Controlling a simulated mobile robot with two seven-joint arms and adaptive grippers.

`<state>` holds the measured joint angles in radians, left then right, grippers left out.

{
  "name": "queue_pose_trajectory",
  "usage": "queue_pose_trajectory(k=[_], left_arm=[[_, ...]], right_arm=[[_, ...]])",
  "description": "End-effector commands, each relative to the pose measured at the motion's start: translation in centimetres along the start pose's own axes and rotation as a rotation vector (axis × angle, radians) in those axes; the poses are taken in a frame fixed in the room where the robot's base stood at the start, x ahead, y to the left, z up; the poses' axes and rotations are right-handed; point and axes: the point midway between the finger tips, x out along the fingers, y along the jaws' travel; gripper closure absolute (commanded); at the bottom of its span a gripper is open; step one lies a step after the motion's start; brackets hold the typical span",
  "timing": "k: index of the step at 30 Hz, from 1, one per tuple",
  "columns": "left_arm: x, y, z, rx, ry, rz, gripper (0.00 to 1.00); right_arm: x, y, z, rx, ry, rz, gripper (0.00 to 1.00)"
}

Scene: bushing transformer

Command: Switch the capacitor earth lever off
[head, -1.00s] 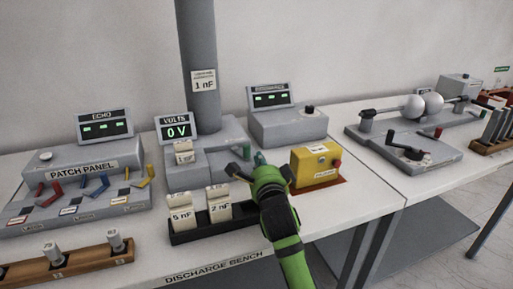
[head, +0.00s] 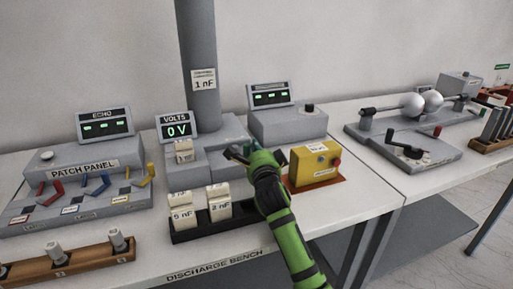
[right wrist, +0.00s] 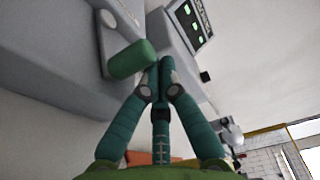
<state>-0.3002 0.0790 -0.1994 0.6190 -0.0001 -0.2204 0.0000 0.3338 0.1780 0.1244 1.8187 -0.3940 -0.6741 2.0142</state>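The capacitor earth lever's green handle (right wrist: 132,60) shows in the right wrist view as a short cylinder beside the grey capacitor base (right wrist: 65,40). My right gripper (right wrist: 163,66) has its fingers drawn together at the tips, which are just right of the handle's end; I cannot tell whether they touch it. The handle is not between them. In the head view my right gripper (head: 241,152) is at the right side of the grey capacitor base (head: 205,165) and hides most of the lever. My left gripper is out of view.
A yellow box with a red button (head: 315,164) stands close to the right of my right arm. A black rack (head: 218,226) with labelled blocks is in front. The grey column (head: 198,60) rises behind.

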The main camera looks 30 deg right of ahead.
Motion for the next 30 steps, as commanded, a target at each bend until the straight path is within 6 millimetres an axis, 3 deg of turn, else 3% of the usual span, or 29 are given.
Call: queue_pose_trajectory(k=[30], left_arm=[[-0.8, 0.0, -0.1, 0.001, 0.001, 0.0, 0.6]], right_arm=[[-1.6, -0.1, 2.4, 0.004, 0.0, 0.001, 1.0]])
